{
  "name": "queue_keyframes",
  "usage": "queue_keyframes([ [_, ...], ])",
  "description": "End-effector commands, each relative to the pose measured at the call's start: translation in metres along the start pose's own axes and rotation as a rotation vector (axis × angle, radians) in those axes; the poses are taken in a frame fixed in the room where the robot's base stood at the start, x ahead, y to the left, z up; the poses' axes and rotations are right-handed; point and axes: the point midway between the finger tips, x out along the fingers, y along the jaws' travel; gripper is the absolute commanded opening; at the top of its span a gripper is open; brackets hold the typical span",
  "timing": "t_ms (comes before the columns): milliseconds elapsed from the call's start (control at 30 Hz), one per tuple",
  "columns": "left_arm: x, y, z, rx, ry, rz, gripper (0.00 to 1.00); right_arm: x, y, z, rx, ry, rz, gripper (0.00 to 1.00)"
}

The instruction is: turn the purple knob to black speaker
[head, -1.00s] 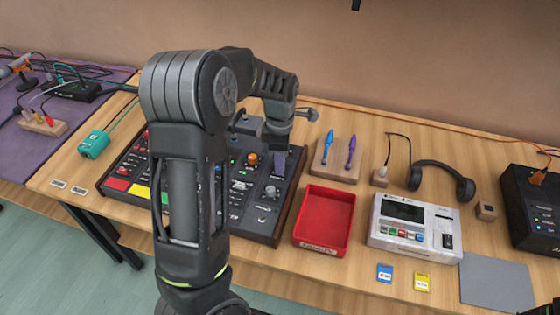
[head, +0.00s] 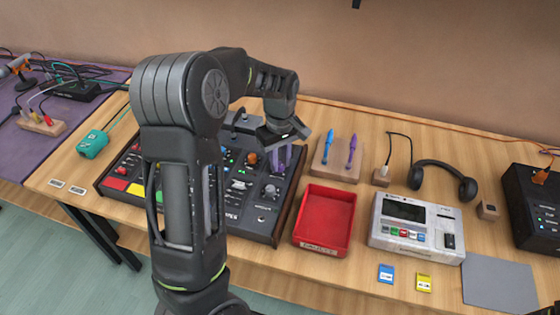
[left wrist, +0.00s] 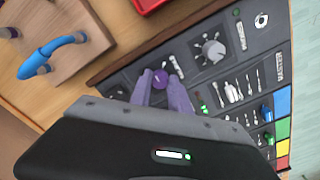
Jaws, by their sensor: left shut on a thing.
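The purple knob (left wrist: 160,78) sits on the dark mixer panel and shows between my left gripper's two fingertips in the left wrist view. My left gripper (left wrist: 161,84) is shut on the knob from above. In the head view my left gripper (head: 281,157) is over the upper right part of the mixer (head: 262,222), and its fingers hide the knob. No marking that I can read as a black speaker shows near the knob. My right gripper is in neither view.
A red tray (head: 323,218) lies right of the mixer. Behind it, a wooden block (head: 325,172) holds a blue and a purple stick. A grey device (head: 415,228), headphones (head: 443,165) and a black box (head: 530,215) stand farther right. A large silver knob (left wrist: 210,50) is near my fingers.

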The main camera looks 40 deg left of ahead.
Motion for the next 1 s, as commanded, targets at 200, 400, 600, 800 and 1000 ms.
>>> queue_keyframes([
  [200, 0.0008, -0.0003, -0.0008, 0.202, 0.001, 0.000, 0.00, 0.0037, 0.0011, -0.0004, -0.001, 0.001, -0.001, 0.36],
  [400, 0.0009, -0.0003, -0.0009, 0.393, 0.001, 0.000, 0.00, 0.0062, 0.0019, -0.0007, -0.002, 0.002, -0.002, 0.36],
  [600, 0.0008, -0.0001, -0.0008, 0.572, 0.001, 0.000, 0.00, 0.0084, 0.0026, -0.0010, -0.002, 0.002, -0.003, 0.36],
  [800, 0.0005, 0.0001, -0.0005, 0.716, 0.001, 0.000, 0.00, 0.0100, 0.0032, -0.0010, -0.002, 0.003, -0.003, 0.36],
  [1000, 0.0002, 0.0000, -0.0005, 0.800, 0.001, 0.000, 0.00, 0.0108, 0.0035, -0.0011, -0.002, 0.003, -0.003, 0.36],
])
